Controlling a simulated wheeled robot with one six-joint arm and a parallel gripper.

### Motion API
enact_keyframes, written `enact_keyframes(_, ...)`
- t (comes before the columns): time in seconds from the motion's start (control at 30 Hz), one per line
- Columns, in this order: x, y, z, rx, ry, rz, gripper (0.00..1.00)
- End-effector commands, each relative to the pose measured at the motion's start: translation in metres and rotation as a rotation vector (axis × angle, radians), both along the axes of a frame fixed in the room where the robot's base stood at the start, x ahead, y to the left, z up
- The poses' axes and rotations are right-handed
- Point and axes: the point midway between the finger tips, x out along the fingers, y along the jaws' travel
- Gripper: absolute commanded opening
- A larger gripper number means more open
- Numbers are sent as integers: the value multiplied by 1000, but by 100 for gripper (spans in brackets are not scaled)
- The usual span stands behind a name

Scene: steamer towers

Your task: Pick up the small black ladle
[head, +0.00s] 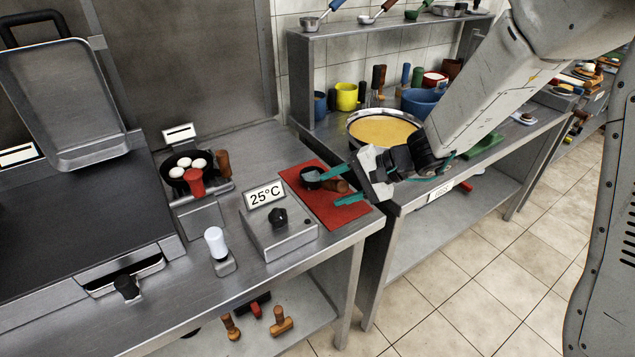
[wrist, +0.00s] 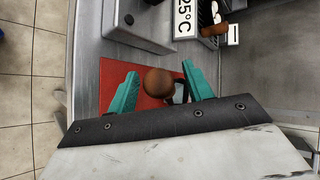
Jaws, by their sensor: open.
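The small black ladle (head: 311,175) lies on a red mat (head: 345,215) at the right end of the counter. Its brown wooden handle (head: 338,186) points toward my gripper (head: 319,190). The gripper has two teal fingers and is open, with one finger on each side of the handle. In the wrist view, the round brown handle end (wrist: 158,82) shows between the spread fingers (wrist: 160,70). A dark part, perhaps the ladle's bowl, shows just right of it and is mostly hidden. I cannot tell whether either finger touches the handle.
A metal control box (head: 279,232) with a dial and a 25°C sign stands left of the mat. A white-topped shaker (head: 216,242) and a black pan (head: 185,168) with eggs are farther left. A large pot (head: 382,131) of yellow liquid stands behind my gripper.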

Motion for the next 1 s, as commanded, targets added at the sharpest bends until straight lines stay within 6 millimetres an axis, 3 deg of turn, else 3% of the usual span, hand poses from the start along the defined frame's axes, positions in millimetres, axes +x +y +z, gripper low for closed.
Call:
enact_keyframes(0.17, 0, 0, 0, 0, 0, 0, 48)
enact_keyframes(0.33, 0, 0, 0, 1, 0, 0, 1)
enact_keyframes(0.67, 1, 0, 5, 2, -3, 0, 0)
enact_keyframes(1.0, 1, 0, 65, 3, -9, 0, 0)
